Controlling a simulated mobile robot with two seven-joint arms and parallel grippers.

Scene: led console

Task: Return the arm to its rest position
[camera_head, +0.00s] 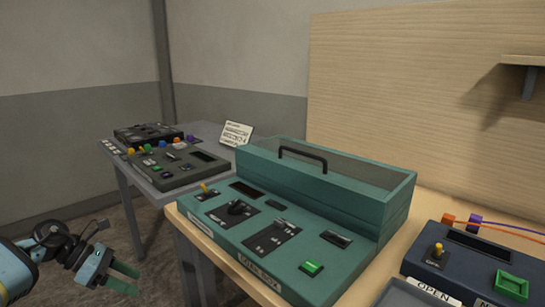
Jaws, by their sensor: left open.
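My left gripper (126,279) is at the lower left of the head view, with its two green-tipped fingers apart and nothing between them. It is in front of and to the left of the wooden table, clear of everything on it. My left arm (20,264) comes in from the left edge. The teal console box (215,229) stands on the table, with a green button (312,268), a yellow-tipped switch, a joystick and slots on its panel. My right gripper does not show.
A wooden table (183,227) carries the teal box and a dark blue console (450,271) with a green button. A grey side table (125,173) behind holds a dark console with coloured knobs (190,168) and a white sign (237,133). Open floor lies around the gripper.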

